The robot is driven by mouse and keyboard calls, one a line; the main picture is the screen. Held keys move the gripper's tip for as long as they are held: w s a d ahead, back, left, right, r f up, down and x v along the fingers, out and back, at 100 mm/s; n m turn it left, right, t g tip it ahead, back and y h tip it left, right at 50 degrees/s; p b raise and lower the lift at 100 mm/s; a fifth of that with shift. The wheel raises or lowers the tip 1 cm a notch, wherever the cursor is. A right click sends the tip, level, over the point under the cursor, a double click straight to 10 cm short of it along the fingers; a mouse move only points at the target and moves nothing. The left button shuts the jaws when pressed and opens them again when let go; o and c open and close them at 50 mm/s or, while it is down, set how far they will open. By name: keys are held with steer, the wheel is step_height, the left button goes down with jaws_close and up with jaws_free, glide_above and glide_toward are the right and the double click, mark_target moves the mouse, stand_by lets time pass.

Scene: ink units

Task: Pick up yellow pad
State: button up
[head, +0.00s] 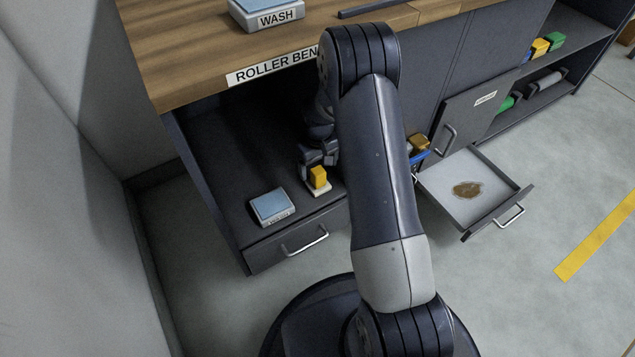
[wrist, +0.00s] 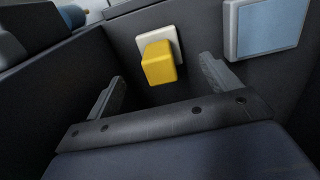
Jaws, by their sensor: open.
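My gripper (head: 318,155) is beside the pad in the head view, partly hidden by my arm. In the wrist view my gripper (wrist: 160,82) is open, with one finger on each side of the pad's line. Nothing is held.
A blue pad in a pale tray (head: 272,206) lies left of the yellow pad. An open drawer (head: 460,215) with a brown stain stands to the right. A shelf wall (head: 210,190) bounds the left side.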

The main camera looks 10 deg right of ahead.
mark_target(318, 179)
step_height(318, 179, down, 2)
steer(key=shift+w+f, duration=0.1)
steer(key=shift+w, duration=0.05)
step_height(318, 179, down, 5)
steer(key=b, duration=0.3)
steer(key=c, duration=1.1)
